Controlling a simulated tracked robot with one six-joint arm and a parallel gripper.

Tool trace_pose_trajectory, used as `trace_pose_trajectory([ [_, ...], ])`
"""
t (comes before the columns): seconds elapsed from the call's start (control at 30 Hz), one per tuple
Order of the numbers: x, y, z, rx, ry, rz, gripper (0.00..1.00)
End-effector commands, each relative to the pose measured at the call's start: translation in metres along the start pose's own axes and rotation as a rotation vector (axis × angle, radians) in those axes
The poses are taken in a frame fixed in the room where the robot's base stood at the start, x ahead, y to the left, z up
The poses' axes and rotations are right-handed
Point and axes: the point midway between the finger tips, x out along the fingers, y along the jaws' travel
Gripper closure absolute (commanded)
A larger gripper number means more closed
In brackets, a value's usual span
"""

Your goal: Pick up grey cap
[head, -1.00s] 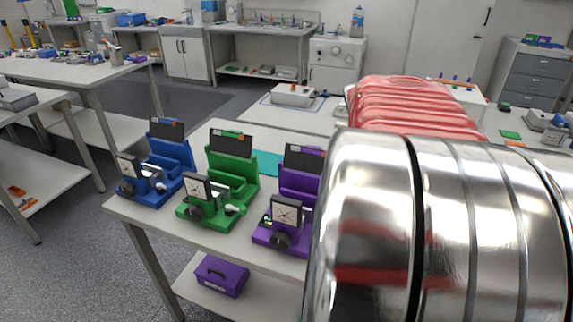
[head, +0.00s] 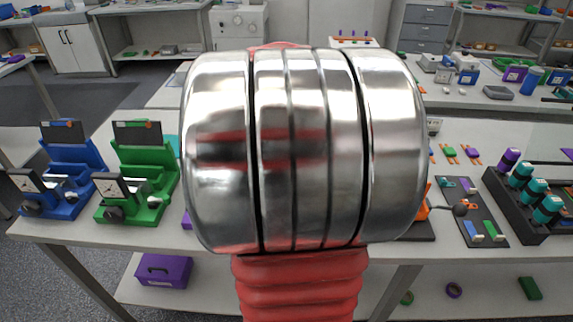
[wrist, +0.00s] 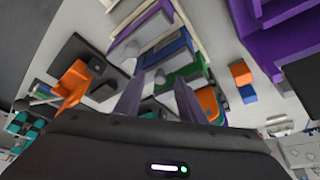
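I cannot single out a grey cap with certainty in either view. A dark grey round knob (head: 460,209) lies on a dark tray (head: 478,238) at the right of the table in the head view. My gripper (wrist: 157,96) shows in the wrist view as two fingers standing apart, with no object visibly held between them. It points at crowded small parts, among them an orange piece (wrist: 75,83) at left and a blue-and-green block (wrist: 178,63) ahead. In the head view my own arm hides the gripper and the middle of the table.
A blue station (head: 72,165) and a green station (head: 138,180) stand at the table's left. A black rack (head: 505,215) holds several teal cylinders at the right. A purple box (head: 162,270) sits on the lower shelf. A purple structure (wrist: 275,35) is close at the wrist view's upper right.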

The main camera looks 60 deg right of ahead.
Motion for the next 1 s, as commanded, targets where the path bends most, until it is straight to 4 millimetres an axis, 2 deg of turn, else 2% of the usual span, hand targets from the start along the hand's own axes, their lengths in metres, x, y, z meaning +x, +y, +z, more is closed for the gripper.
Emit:
trace_pose_trajectory([
  [0.57,0.0034,-0.0003,0.0002,-0.001,0.000,-0.001,0.64],
  [1.0,0.0033,-0.0004,0.0004,-0.001,0.000,-0.001,0.93],
])
